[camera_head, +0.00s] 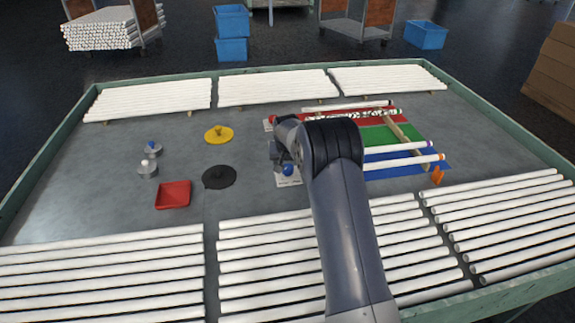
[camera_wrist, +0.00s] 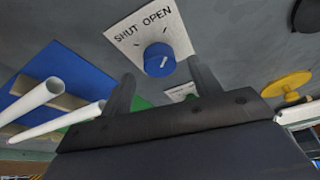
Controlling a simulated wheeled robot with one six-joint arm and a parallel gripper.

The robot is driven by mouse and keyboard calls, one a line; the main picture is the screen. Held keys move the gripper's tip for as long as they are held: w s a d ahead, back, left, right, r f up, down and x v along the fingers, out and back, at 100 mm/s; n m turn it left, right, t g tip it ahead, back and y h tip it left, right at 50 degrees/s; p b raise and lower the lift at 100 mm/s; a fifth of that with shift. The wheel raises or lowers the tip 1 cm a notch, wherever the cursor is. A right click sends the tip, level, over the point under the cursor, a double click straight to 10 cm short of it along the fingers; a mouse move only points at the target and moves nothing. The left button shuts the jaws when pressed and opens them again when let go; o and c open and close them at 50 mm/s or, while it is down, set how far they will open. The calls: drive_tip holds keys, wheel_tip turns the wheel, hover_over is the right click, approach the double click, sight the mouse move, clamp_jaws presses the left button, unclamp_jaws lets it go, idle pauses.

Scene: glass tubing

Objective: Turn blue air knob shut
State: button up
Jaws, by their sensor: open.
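The blue knob (camera_wrist: 158,60) sits on a white plate (camera_wrist: 128,38) marked SHUT and OPEN. A short white line on the knob slants toward the OPEN side of the plate. In the head view the blue knob (camera_head: 288,170) shows just below my gripper (camera_head: 282,155), left of the coloured mats. In the wrist view my gripper (camera_wrist: 163,85) is open, with one finger on each side of the knob's lower edge in the picture. The fingers look apart from the knob; their height above it is hard to judge.
White tubes lie on the blue mat (camera_head: 400,171) right of the knob. A red knob (camera_head: 272,118) is farther back. A red tray (camera_head: 173,194), black disc (camera_head: 219,177) and yellow lidded piece (camera_head: 219,134) lie to the left. Rows of tubes line the near side.

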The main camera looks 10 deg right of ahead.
drive_tip(key=shift+x, duration=1.1)
drive_tip(key=shift+c, duration=0.3)
drive_tip(key=c, duration=0.9)
